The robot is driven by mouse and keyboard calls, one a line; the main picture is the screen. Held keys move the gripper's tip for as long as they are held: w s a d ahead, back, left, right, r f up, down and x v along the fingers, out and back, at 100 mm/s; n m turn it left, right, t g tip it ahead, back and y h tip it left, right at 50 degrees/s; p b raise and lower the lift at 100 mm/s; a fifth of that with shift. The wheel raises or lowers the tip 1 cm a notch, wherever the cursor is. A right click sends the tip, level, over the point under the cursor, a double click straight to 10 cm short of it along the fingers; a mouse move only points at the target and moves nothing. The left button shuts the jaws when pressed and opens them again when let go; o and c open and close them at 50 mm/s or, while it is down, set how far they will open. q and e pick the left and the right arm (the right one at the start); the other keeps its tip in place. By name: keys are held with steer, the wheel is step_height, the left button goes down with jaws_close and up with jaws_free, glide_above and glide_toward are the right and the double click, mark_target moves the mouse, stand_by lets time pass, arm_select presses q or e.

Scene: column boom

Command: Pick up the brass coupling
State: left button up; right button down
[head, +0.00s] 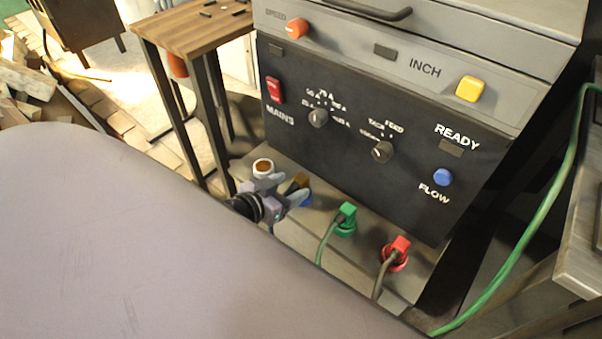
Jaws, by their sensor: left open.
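A small brass-brown piece, which looks like the brass coupling (301,180), is at the left end of the ledge below the control panel. A blue part (306,199) shows just under it. My left gripper (288,189) is open, its two grey fingers pointing right toward the brass piece. One finger is on the far side and one on the near side; the near finger partly covers the piece and the blue part. I cannot tell whether the fingers touch it. My right gripper is not in view.
A white cup-like thing with a brown inside (263,167) stands just behind the left gripper. A green plug (346,213) and a red plug (400,246), with cables, are to the right on the ledge (300,228). The dark panel (350,120) rises behind. A wooden table (195,28) stands at back left.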

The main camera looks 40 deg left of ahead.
mark_target(306, 177)
arm_select(q)
steer(key=shift+b+x, duration=0.5)
steer(key=shift+x, duration=3)
steer(key=shift+r, duration=0.1)
steer(key=c, duration=1.1)
